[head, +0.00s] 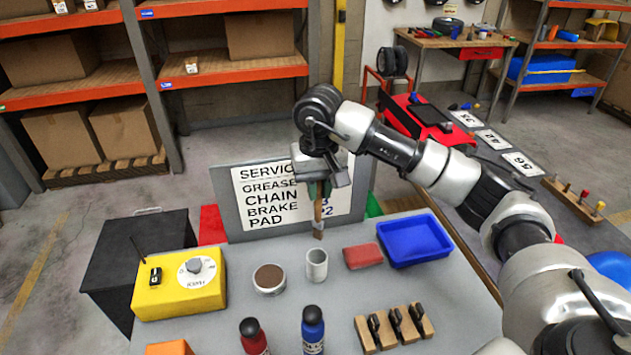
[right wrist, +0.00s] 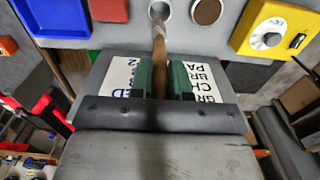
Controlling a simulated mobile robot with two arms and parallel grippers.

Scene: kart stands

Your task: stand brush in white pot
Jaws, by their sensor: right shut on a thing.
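My right gripper (head: 319,188) is shut on the brush (head: 318,218), a brown wooden stick that hangs down roughly upright. In the right wrist view the brush (right wrist: 159,62) stands between the green finger pads of the gripper (right wrist: 160,80). The white pot (head: 316,267) stands upright on the grey table, just below the brush's lower end in the head view. In the right wrist view the pot's rim (right wrist: 171,14) shows beside and behind the brush's lower end. I cannot tell if the end is exactly over the opening. My left gripper is not in view.
A round tin (head: 269,280) stands left of the pot and a red block (head: 363,257) right of it. A blue tray (head: 440,247), a yellow box (head: 170,299), two bottles (head: 313,332) and a wooden rack (head: 364,335) surround them. A sign board (head: 228,200) stands behind.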

